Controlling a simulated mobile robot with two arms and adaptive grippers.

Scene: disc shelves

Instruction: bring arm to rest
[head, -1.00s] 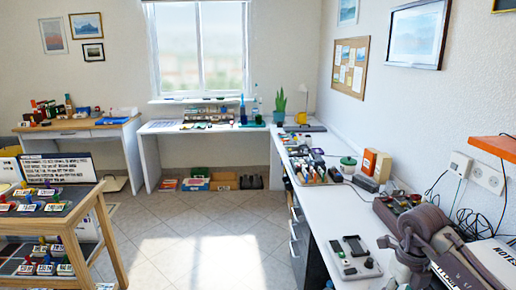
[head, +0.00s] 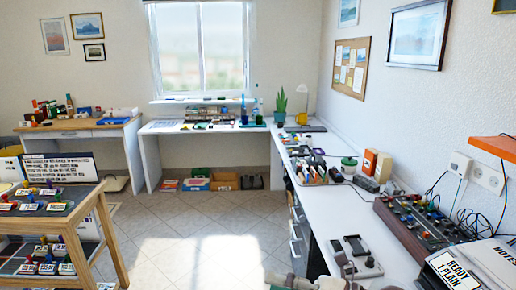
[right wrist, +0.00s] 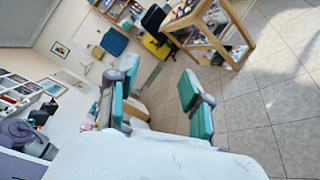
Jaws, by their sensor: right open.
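My right gripper (right wrist: 158,95) is open in the right wrist view. Its two grey fingers with teal pads stand well apart and nothing shows between them. The floor and furniture lie beyond it. In the head view only parts of my right arm show at the bottom edge, low in front of the white bench (head: 325,215). My left gripper is in neither view.
A white pad with dark devices (head: 357,259) lies near the bench's front edge. A control box with knobs (head: 425,222) and a sign (head: 454,270) stand at the right. A wooden rack (head: 105,230) with labelled pieces stands at the left. The middle floor (head: 190,235) is clear.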

